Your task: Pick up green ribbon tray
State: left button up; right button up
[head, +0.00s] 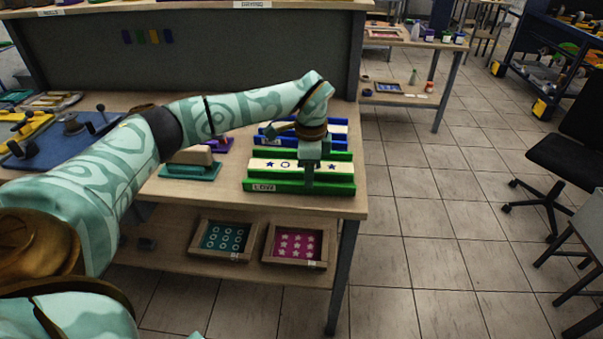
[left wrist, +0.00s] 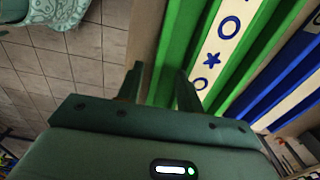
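The green ribbon tray (head: 335,188) lies near the front right corner of the workbench, with a "LOW" label on its front. It holds a cream ribbon (head: 262,164) with blue stars and rings. My left gripper (head: 308,186) points down at the tray's front side. In the left wrist view the left gripper (left wrist: 160,75) has its fingers apart, with the green tray's side wall (left wrist: 186,40) showing between and beyond them. I cannot tell whether the fingers touch the wall. My right gripper is out of view.
A blue ribbon tray (head: 268,139) stands directly behind the green one. A teal stamp block (head: 190,172) is to its left. Two framed trays, teal (head: 226,239) and pink (head: 296,243), lie on the shelf below.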

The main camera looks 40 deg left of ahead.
pick_arm(q)
notch_tip(320, 180, down, 3)
jog(key=shift+d+f+b, duration=0.1)
jog(key=shift+f+b, duration=0.05)
jog(key=shift+b, duration=0.2)
grip_shut()
